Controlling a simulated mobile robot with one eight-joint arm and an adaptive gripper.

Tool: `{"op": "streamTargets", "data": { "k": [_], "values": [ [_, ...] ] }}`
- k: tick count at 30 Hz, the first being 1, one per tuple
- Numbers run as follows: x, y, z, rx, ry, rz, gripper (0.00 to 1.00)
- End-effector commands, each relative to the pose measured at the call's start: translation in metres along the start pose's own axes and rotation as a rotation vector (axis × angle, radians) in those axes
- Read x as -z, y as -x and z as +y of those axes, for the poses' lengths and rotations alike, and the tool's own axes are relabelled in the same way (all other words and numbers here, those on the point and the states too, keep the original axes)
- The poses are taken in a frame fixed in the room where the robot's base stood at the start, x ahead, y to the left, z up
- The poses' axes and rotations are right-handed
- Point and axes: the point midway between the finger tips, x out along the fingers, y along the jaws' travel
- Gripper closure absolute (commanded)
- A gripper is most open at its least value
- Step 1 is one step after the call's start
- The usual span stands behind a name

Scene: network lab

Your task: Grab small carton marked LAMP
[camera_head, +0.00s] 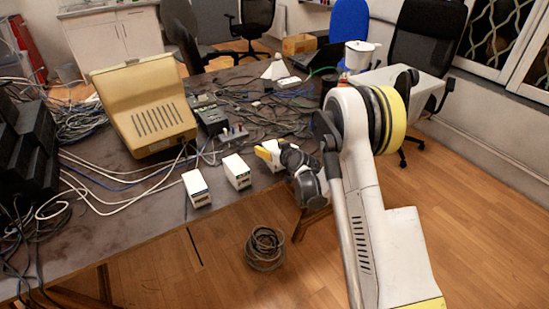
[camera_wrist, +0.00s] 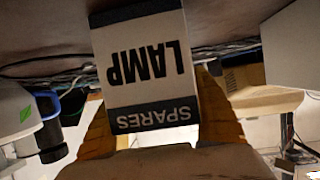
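The small carton marked LAMP (camera_wrist: 150,65) fills the middle of the wrist view. It is white with dark bands, and its LAMP and SPARES lettering appears upside down. In the head view this carton (camera_head: 274,146) is a small white patch at the table's near edge, partly hidden by my gripper. My gripper (camera_head: 268,153) has yellow fingers, which show on both sides of the carton in the wrist view (camera_wrist: 157,118). The carton's face covers part of them. Whether the fingers press on its sides is not clear. The carton seems to be at table level.
Two similar white cartons stand left along the table edge, one nearer (camera_head: 196,187) and one in the middle (camera_head: 237,171). A beige monitor (camera_head: 145,100) and loose cables lie behind them. A cable coil (camera_head: 265,248) is on the floor below.

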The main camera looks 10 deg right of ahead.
Motion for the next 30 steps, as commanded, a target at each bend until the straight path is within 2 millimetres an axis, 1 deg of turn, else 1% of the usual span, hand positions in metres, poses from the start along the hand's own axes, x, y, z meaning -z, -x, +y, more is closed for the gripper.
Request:
{"op": "streamTargets", "data": {
  "k": [1,2,3,4,5,17,20,22,26,27,30],
  "values": [
    [0.0,0.0,0.0,0.0,0.0,0.0,0.51],
    [0.0,0.0,0.0,0.0,0.0,0.0,0.6],
    [0.0,0.0,0.0,0.0,0.0,0.0,0.72],
    [0.0,0.0,0.0,0.0,0.0,0.0,0.82],
    [0.0,0.0,0.0,0.0,0.0,0.0,0.87],
    [0.002,0.001,0.0,0.0,0.0,0.0,0.87],
    [0.009,0.004,0.0,0.0,0.0,0.0,0.87],
    [0.017,0.007,0.0,0.0,0.0,0.0,0.87],
    [0.039,0.017,0.0,0.0,0.0,0.0,0.87],
    [0.045,0.02,0.003,-0.001,-0.001,0.0,0.87],
    [0.05,0.038,0.023,-0.004,-0.004,0.0,0.87]
  ]
}}
